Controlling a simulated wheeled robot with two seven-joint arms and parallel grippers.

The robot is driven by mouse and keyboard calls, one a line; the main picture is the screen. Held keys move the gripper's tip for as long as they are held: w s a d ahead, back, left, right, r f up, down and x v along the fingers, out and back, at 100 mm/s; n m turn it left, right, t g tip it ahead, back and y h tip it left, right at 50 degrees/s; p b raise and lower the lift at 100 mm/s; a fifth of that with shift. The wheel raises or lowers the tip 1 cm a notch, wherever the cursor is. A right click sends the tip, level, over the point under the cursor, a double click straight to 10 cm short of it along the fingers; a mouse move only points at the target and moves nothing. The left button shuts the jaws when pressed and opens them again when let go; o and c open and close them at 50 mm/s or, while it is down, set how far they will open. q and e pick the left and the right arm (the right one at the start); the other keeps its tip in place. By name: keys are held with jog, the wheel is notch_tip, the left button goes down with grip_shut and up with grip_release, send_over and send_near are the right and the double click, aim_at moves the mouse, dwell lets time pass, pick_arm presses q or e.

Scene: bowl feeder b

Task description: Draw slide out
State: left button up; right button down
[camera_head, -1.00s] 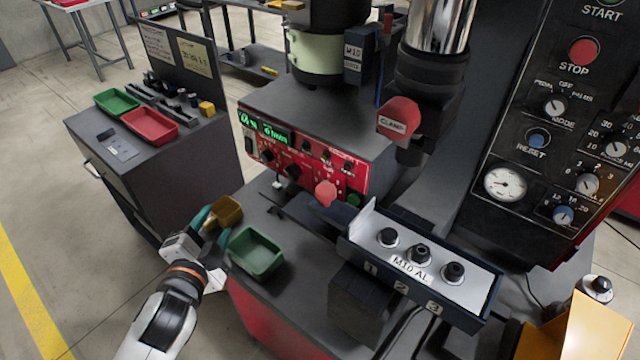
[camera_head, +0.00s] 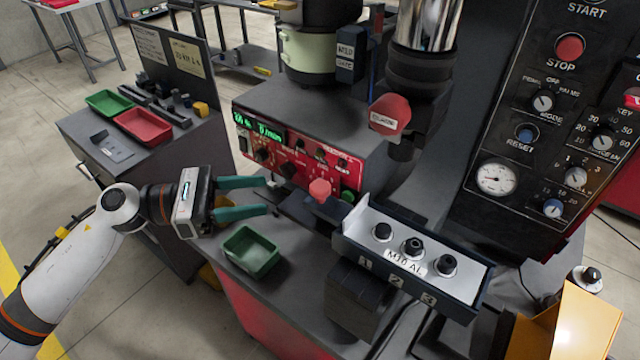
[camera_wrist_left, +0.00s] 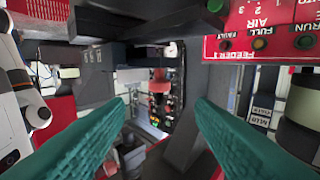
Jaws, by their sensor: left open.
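A gap remains between fingertips and knob. My right gripper is not in view.
A green tray (camera_head: 251,251) sits on the bench just below my left gripper. A rack (camera_head: 368,242) labelled M10 AL with several black-topped pieces stands right of the knob. A yellow thing (camera_head: 210,276) shows partly below my gripper.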

aim_at(320, 185)
pick_arm(q)
jog(key=d+p, duration=0.1)
jog(key=d, duration=0.2)
jog(key=w+d+p, duration=0.1)
jog(key=d+p, duration=0.1)
jog(key=d, duration=0.2)
jog(key=d+p, duration=0.1)
jog(key=d, duration=0.2)
jog(key=shift+w+d+r+p, duration=0.15)
jog(key=shift+w+r+p, duration=0.1)
jog(key=shift+w+p, duration=0.1)
jog(key=shift+d+f, duration=0.15)
jog(key=shift+d, duration=0.4)
grip_shut()
